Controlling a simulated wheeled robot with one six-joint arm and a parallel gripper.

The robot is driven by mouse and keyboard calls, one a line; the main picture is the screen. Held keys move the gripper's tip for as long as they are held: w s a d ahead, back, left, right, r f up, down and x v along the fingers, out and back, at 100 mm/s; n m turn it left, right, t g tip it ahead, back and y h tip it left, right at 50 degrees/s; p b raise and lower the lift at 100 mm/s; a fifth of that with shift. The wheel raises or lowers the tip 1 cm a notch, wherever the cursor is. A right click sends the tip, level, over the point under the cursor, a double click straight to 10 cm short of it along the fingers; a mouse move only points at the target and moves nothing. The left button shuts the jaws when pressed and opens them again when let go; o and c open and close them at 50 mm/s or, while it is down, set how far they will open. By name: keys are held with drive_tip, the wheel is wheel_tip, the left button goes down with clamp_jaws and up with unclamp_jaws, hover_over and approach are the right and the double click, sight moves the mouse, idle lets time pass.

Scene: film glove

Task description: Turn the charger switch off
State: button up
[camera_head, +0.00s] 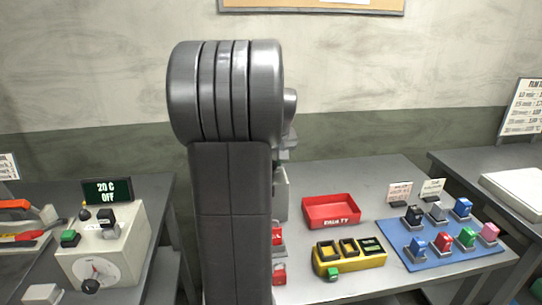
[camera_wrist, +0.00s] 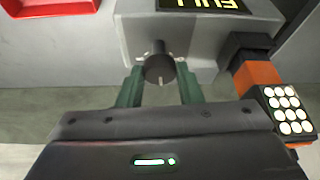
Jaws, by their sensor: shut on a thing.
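I take this knob to be the charger switch. My gripper (camera_wrist: 159,75) has its two green fingers on either side of the knob, shut on it. In the head view my arm hides the gripper and the knob. Only a sliver of a grey box (camera_head: 281,193) shows beside my arm.
A red "FAULTY" tray (camera_head: 331,209) and a yellow holder (camera_head: 348,262) stand right of my arm. A blue mat (camera_head: 405,258) with several coloured blocks is farther right. A white dial box (camera_head: 105,250) is at left. In the wrist view an orange-black part (camera_wrist: 262,82) is at right.

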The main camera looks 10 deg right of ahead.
drive_tip(key=n+y, duration=0.1)
drive_tip(key=n, duration=0.1)
drive_tip(key=n+p, duration=0.1)
drive_tip(key=n, duration=0.1)
drive_tip(key=shift+d+g+y, duration=0.2)
drive_tip(key=shift+g+y, duration=0.1)
drive_tip(key=shift+y, duration=0.1)
drive_tip(key=shift+w+n+g+y, duration=0.1)
drive_tip(key=shift+n+g+y, duration=0.3)
drive_tip(key=shift+n, duration=1.4)
drive_tip(key=o, duration=1)
drive_tip(key=v, duration=1.4)
drive_tip(key=shift+d+f, duration=0.1)
drive_tip(key=shift+d, duration=0.05)
